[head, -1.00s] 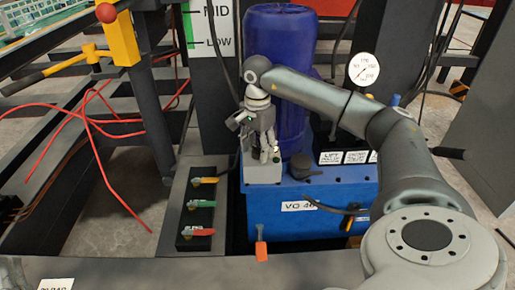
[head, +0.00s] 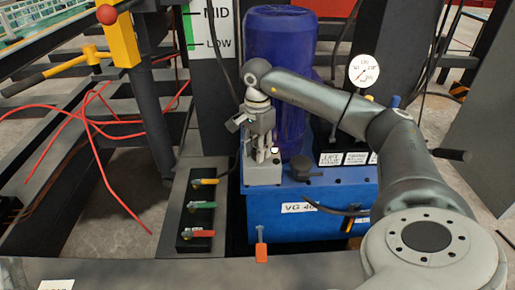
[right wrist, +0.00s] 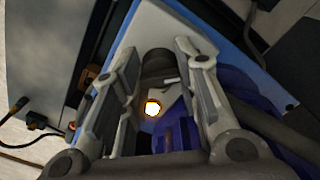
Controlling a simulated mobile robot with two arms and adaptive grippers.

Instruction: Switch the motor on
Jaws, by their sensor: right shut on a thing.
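The motor is a dark blue upright cylinder (head: 281,35) on a blue power unit (head: 300,215). A small light grey switch box (head: 262,175) sits at the unit's front left corner. My right gripper (head: 264,155) points down onto this box. In the right wrist view, a black knob (right wrist: 158,64) sits between the fingertips of my right gripper (right wrist: 157,60), which is shut on it. A lit yellow-white lamp (right wrist: 152,108) shows beside the knob. The knob is hidden by the fingers in the head view. My left gripper is not in view.
A panel with yellow, green and red levers (head: 198,210) lies left of the unit. A pressure gauge (head: 363,70) stands behind my right arm. An orange tag (head: 261,250) hangs in front. A yellow box with a red button (head: 120,35) and red hoses (head: 105,125) are at left.

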